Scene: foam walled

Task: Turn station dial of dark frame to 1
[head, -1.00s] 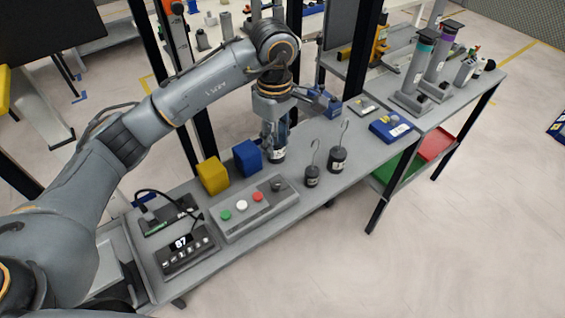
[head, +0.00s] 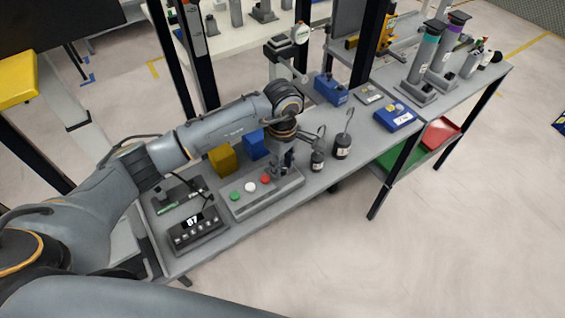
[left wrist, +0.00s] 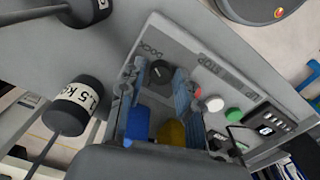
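The grey station box (head: 240,209) lies on the bench, with green, white and red buttons in a row and a dark round dial at its right end. In the left wrist view the dial (left wrist: 160,72) shows between the fingertips, on the box (left wrist: 215,62). My left gripper (head: 282,168) is over the dial end of the box and hides the dial in the head view. In the left wrist view the left gripper (left wrist: 158,92) is open, one finger on each side of the dial; contact cannot be told. The dial's setting is not readable. My right gripper is not in view.
Two dark hooked weights (head: 317,161) (head: 342,148) stand close right of the gripper. A yellow block (head: 222,160) and a blue block (head: 253,145) stand behind the box. A display unit (head: 195,233) is at the left front. A blue case (head: 395,117) lies farther right.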

